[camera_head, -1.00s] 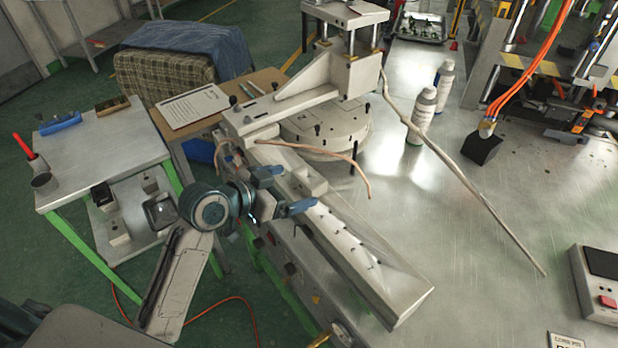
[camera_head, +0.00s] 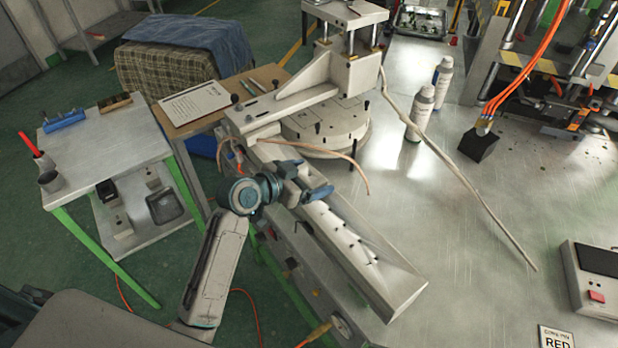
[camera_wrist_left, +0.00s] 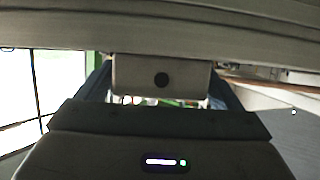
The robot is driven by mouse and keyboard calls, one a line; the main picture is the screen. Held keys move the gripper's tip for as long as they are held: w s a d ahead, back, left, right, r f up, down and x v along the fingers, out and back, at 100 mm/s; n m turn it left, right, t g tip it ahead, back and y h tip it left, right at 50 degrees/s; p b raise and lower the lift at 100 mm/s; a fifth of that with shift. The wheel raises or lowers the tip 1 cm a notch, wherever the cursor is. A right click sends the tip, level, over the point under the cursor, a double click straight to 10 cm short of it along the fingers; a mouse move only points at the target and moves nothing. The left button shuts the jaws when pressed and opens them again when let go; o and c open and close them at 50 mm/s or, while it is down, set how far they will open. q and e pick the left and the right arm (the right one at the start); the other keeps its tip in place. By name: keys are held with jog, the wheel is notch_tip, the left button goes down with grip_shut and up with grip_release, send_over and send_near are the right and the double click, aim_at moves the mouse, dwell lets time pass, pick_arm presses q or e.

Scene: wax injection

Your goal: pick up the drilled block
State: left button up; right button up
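The drilled block (camera_wrist_left: 160,78) shows in the left wrist view as a pale block with one dark round hole, between the two blue fingers of my left gripper (camera_wrist_left: 160,88). The fingers lie close along both of its sides; whether they press on it is not clear. In the head view my left gripper (camera_head: 306,180) is over the upper part of the long pale machine bed, with one blue finger pointing right. The gripper and wrist mostly hide the block there. My right gripper is not in view.
A pale beam (camera_wrist_left: 160,30) crosses the top of the wrist view, close to the block. A thin copper-coloured hose (camera_head: 345,158) curves just behind the gripper. A round plate (camera_head: 328,128) stands farther back.

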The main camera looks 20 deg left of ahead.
aim_at(307, 166)
pick_arm(q)
jog(key=c, duration=0.9)
jog(key=shift+c, duration=0.2)
jog(key=shift+r+b, duration=0.35)
jog(key=shift+r, duration=0.2)
jog(key=shift+a+r+b, duration=0.2)
jog(key=shift+r+b, duration=0.5)
jog(key=shift+r, duration=0.5)
jog(key=s+a+b, duration=0.1)
jog(key=a+b, duration=0.1)
jog(key=a, duration=0.5)
jog(key=s+a+r+b, duration=0.1)
jog(key=s+a+b, duration=0.1)
jog(key=a, duration=0.6)
jog(key=shift+s+r+b, duration=0.25)
jog(key=shift+s+b, duration=0.05)
jog(key=shift+b, duration=0.35)
